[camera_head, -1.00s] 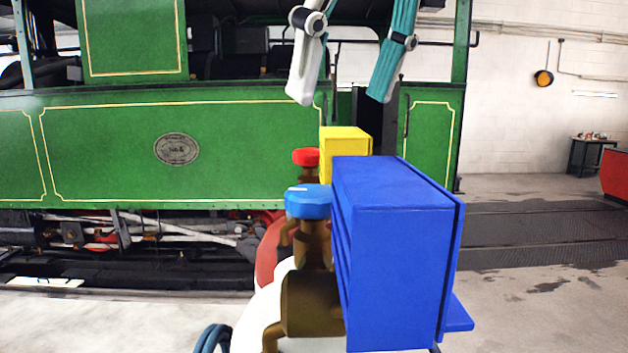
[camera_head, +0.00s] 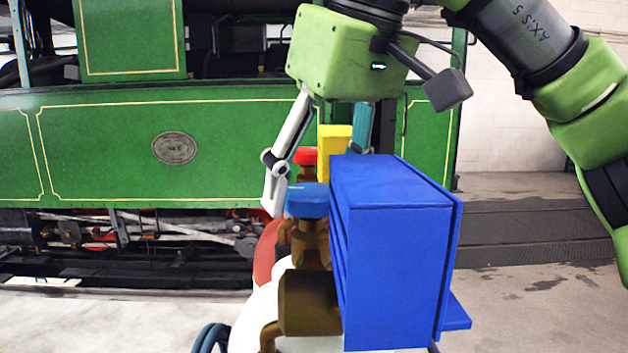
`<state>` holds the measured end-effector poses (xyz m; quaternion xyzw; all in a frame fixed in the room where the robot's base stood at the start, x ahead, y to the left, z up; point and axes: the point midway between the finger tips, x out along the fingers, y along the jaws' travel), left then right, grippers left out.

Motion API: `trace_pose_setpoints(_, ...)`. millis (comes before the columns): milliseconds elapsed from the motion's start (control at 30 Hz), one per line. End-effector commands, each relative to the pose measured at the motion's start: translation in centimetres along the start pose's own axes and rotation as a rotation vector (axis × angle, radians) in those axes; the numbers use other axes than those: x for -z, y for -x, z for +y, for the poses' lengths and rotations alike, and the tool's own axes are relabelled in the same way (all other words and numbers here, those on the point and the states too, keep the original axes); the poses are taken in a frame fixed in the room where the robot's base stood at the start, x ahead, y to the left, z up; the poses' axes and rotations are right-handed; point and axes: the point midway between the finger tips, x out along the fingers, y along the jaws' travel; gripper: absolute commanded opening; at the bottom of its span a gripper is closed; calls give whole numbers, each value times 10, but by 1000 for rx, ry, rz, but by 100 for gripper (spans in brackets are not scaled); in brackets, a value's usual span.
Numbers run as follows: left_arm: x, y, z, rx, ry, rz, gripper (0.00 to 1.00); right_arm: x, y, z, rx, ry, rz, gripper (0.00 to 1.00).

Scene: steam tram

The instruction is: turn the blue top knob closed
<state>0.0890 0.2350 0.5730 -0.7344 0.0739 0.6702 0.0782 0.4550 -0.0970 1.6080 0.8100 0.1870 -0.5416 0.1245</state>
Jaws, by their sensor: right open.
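The blue top knob (camera_head: 307,201) sits on a brown valve body (camera_head: 311,245) left of a large blue box (camera_head: 397,250). My right gripper (camera_head: 313,168) hangs from above with its green palm over the valves. The fingers are spread apart and hold nothing. I cannot tell whether the pale finger touches the knob. My left gripper is out of view.
A red knob (camera_head: 304,156) and a yellow box (camera_head: 333,141) stand behind the blue knob. The green steam tram (camera_head: 110,150) fills the background. Open floor (camera_head: 535,305) lies to the right. A blue hose (camera_head: 211,338) is at the bottom left.

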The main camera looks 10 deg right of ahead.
Motion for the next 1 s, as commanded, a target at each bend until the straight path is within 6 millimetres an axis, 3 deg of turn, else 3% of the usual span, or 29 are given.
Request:
trace_pose_setpoints(267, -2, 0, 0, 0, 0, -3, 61, 0, -2, 0, 0, -1, 0, 61)
trace_pose_setpoints(433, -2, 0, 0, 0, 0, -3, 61, 0, -1, 0, 1, 0, 0, 22)
trace_pose_setpoints(767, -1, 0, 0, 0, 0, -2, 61, 0, -1, 0, -9, -21, 0, 22)
trace_pose_setpoints(1000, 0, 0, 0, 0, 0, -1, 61, 0, -1, -2, -55, -127, 0, 22)
